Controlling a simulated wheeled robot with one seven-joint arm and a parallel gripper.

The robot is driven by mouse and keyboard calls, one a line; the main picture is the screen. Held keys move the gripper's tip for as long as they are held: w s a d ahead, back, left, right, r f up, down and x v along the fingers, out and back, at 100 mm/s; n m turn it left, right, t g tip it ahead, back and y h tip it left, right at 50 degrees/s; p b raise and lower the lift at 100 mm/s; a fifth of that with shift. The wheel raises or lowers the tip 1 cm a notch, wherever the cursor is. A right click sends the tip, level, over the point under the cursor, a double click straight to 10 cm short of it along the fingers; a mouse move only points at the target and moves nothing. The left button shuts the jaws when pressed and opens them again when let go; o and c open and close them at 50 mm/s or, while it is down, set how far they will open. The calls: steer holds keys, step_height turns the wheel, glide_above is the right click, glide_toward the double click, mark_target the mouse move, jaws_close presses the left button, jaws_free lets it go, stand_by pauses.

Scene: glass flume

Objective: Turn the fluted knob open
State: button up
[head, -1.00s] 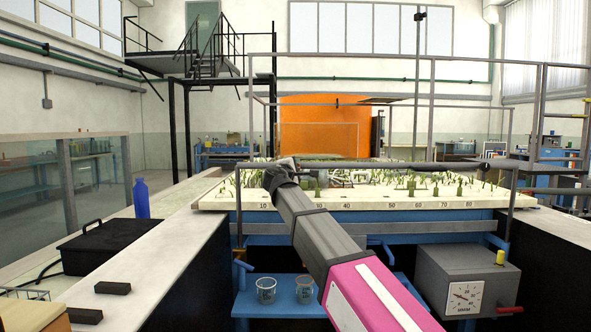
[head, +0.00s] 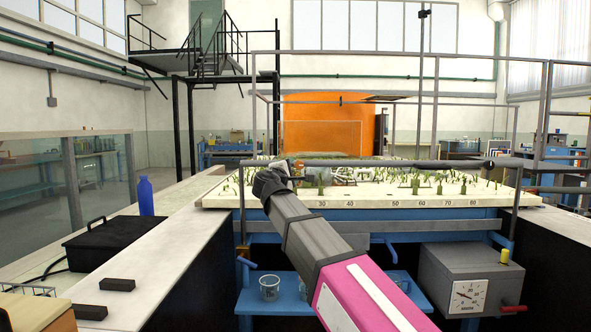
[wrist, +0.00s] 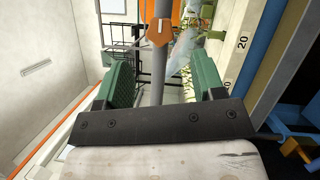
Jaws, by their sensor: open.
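My gripper (wrist: 163,66) is open, its two green ribbed pads apart with nothing between them at the tips. In the wrist view an orange piece with a pointed end (wrist: 160,32) sits on a grey pipe, ahead of the gap between the pads and apart from them. It may be the fluted knob, but I cannot make out flutes. In the head view my gripper (head: 283,166) is at the front edge of the flume bed, and a small orange patch (head: 298,166) shows beside it. My wrist partly hides that spot.
The pale bed with green plants (head: 390,202) and a number scale lies ahead, with a grey rail (head: 420,163) across it. A grey gauge box (head: 468,280) stands at lower right. A blue bottle (head: 145,196) and black case (head: 112,243) stand on the left ledge. A beaker (head: 269,288) sits below.

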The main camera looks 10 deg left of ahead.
steer(key=s, duration=0.2)
steer(key=shift+s+a+f, duration=0.1)
steer(key=shift+s+a, duration=0.1)
steer(key=shift+s, duration=0.1)
steer(key=w+d+f+m+g+h, duration=0.15)
steer(key=d+f+m+g, duration=0.35)
steer(key=d+f, duration=1.05)
steer(key=w+d+f+m+g+h, duration=0.1)
steer(key=w+d+f+m+g, duration=0.3)
steer(key=d+f, duration=1.15)
steer(key=s+d+f+m+g+y, duration=0.1)
steer(key=s+d+f+m+g, duration=0.2)
steer(key=f, duration=0.6)
steer(key=s+d+f+m+g+y, duration=0.2)
steer(key=s+d+f+m+g, duration=0.1)
steer(key=s+d+f, duration=0.4)
steer(key=s+d+f+m+g+y, duration=0.2)
steer(key=s+d+f+m+g, duration=0.1)
steer(key=s+f, duration=0.6)
step_height(320, 180, down, 3)
steer(key=shift+d+r+m+g, duration=0.15)
steer(key=shift+d+m+g, duration=0.3)
steer(key=shift+d, duration=0.5)
